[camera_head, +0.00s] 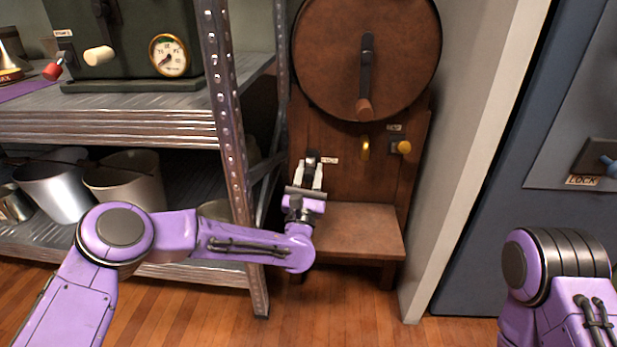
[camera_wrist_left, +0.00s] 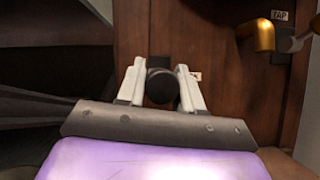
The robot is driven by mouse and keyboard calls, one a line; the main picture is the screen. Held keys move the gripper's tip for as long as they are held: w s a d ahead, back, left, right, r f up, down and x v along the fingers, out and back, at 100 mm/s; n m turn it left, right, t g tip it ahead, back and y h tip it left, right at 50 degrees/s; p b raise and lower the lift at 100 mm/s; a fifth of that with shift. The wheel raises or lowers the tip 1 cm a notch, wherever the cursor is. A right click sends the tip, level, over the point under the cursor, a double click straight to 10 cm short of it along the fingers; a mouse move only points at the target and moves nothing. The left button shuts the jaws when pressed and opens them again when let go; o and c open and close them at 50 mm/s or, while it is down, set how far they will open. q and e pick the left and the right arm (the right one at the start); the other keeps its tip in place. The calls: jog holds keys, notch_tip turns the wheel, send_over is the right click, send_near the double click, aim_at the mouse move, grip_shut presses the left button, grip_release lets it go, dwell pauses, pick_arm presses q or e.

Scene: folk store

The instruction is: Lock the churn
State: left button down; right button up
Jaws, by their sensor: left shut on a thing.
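The churn (camera_head: 335,50) is a reddish-brown wooden drum on a wooden stand, with a dark crank and brown handle (camera_head: 364,106) hanging down on its face. A small dark knob (camera_head: 312,157) sits on the stand's left front, beside a white label that I cannot read. My left gripper (camera_head: 310,174) is at this knob; in the left wrist view the two pale fingers are shut on the round black knob (camera_wrist_left: 160,84). Only my right arm's purple links show at the lower right in the head view; its gripper is out of view.
A metal shelf (camera_head: 130,125) with buckets (camera_head: 55,185) is left. A wall edge (camera_head: 470,160) and a blue-grey door with a LOCK-labelled handle (camera_head: 600,160) are right.

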pick_arm(q)
jog(key=c, duration=0.8)
grip_release()
jog(key=p+v, duration=0.2)
jog(key=v, duration=0.8)
jog(key=shift+s+f, duration=0.15)
jog(key=shift+s, duration=0.1)
pick_arm(e)
jog(key=w+m+t, duration=0.1)
jog(key=w+r+m+t, duration=0.1)
jog(key=w, duration=0.1)
jog(key=shift+r+h, duration=0.2)
jog(key=shift+h, duration=0.2)
